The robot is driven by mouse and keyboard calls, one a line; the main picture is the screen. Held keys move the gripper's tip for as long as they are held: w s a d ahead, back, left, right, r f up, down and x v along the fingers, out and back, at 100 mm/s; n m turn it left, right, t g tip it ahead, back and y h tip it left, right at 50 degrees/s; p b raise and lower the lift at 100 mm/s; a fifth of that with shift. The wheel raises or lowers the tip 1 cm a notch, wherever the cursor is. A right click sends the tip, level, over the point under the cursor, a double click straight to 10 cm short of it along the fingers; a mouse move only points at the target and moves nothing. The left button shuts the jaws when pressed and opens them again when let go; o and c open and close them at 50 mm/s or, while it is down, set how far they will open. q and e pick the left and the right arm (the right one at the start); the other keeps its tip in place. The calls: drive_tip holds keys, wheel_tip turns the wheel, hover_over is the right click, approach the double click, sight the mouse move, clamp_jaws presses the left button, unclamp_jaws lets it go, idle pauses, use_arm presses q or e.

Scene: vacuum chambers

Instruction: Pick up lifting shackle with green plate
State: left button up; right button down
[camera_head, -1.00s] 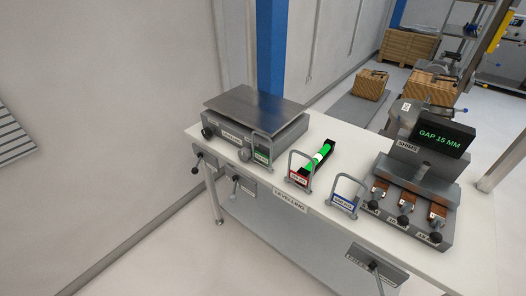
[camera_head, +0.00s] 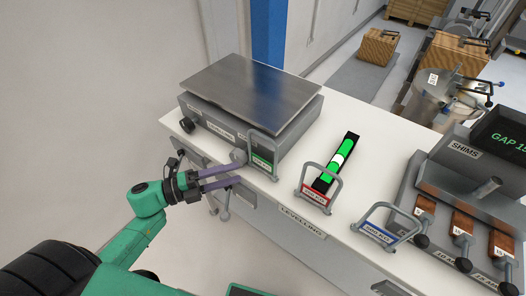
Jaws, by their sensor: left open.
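The lifting shackle with the green plate (camera_head: 263,160) stands upright at the table's front edge, against the front of the levelling unit. It is a grey wire loop with a small green label low on it. My left gripper (camera_head: 240,173) comes in from the left, open and empty. Its two purple-grey fingers point right toward the shackle, a little short of it in the picture. Two similar shackles stand to the right, one with a red plate (camera_head: 314,195) and one with a blue plate (camera_head: 377,233). My right gripper is not in view.
The levelling unit with its flat steel plate (camera_head: 250,95) stands behind the green shackle, with knobs on its front. A black and green level (camera_head: 336,162) lies behind the red shackle. The shims stand (camera_head: 465,150) is at the right. White table surface (camera_head: 350,115) is clear at the back.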

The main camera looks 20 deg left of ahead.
sight(265, 163)
use_arm(q)
drive_tip(key=x, duration=0.2)
drive_tip(key=p+x, duration=0.1)
drive_tip(key=x, duration=0.1)
drive_tip(key=w+x, duration=0.1)
drive_tip(key=x, duration=0.1)
drive_tip(key=shift+w+f+p, duration=0.25)
drive_tip(key=shift+p, duration=0.1)
drive_tip(key=shift+w+d+f, duration=0.1)
drive_tip(key=shift+d+f, duration=0.05)
drive_tip(key=shift+c, duration=0.9)
clamp_jaws()
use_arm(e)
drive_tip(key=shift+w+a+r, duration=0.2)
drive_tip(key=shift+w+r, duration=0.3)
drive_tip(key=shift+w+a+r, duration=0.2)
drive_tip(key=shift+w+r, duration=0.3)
